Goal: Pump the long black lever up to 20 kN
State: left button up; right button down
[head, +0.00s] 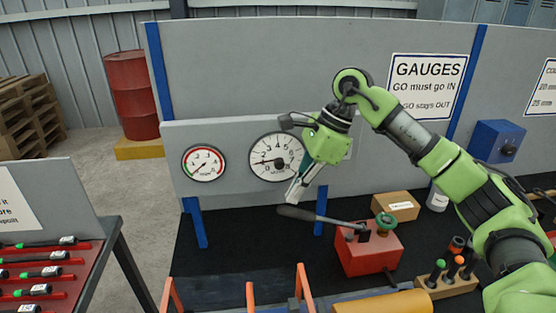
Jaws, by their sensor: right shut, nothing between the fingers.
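The long black lever (303,213) sticks out to the left from the red pump body (370,257) on the dark bench, nearly level and rising slightly toward its free end. My right gripper (292,194) points down just above the lever's grip end. Its fingers are together and hold nothing; whether they touch the lever I cannot tell. A white gauge (277,157) on the grey panel has a dark needle pointing left and slightly down. A smaller gauge (203,163) with a red and green rim is to its left; its reading is too small to tell. My left gripper is out of view.
A cardboard box (395,206) stands behind the pump. A wooden block (447,284) with several coloured-handled tools is at its right. Orange uprights (303,287) and a yellow cylinder (384,302) lie in front. The bench left of the lever is clear.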

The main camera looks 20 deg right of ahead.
aim_at(287, 207)
jog(key=shift+f, duration=0.1)
jog(key=shift+a+f+b, duration=0.3)
jog(key=shift+f+b, duration=0.15)
jog(key=shift+f, duration=0.1)
jog(key=shift+w+a+f+b, duration=0.1)
jog(key=shift+a+f+b, duration=0.1)
jog(key=shift+f, duration=0.15)
jog(key=shift+w+a+f+b, duration=0.1)
jog(key=shift+f+b, duration=0.1)
jog(key=shift+f, duration=0.1)
jog(key=shift+s+f, duration=0.1)
jog(key=shift+a+f+b, duration=0.2)
jog(key=shift+f+b, duration=0.25)
jog(key=shift+f, duration=0.1)
jog(key=shift+a+f+b, duration=0.2)
jog(key=shift+f+b, duration=0.25)
jog(key=shift+f, duration=0.25)
